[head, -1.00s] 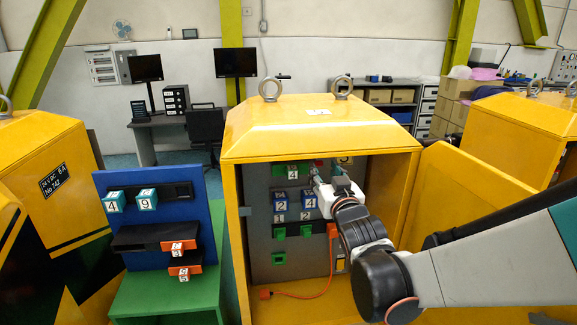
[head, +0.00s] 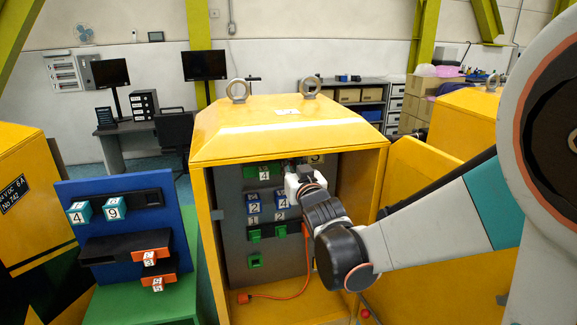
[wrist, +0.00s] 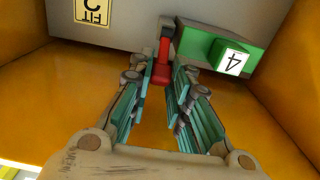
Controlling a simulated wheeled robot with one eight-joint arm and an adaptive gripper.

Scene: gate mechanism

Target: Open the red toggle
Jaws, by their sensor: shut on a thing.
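The red toggle (wrist: 161,74) shows in the wrist view below a grey and red stem on the cabinet's grey back panel. My gripper (wrist: 163,85) has its two teal-padded fingers on either side of the toggle, closed on its end. In the head view, my gripper (head: 291,168) reaches into the yellow cabinet (head: 290,130) near the top of the panel. There the toggle is hidden behind the gripper and wrist.
A green block marked 4 (wrist: 230,55) sits close beside the toggle. Blue numbered blocks (head: 253,205) and an orange cable (head: 285,296) are lower in the cabinet. Yellow cabinet walls enclose both sides. A blue board (head: 125,230) stands on a green stand at left.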

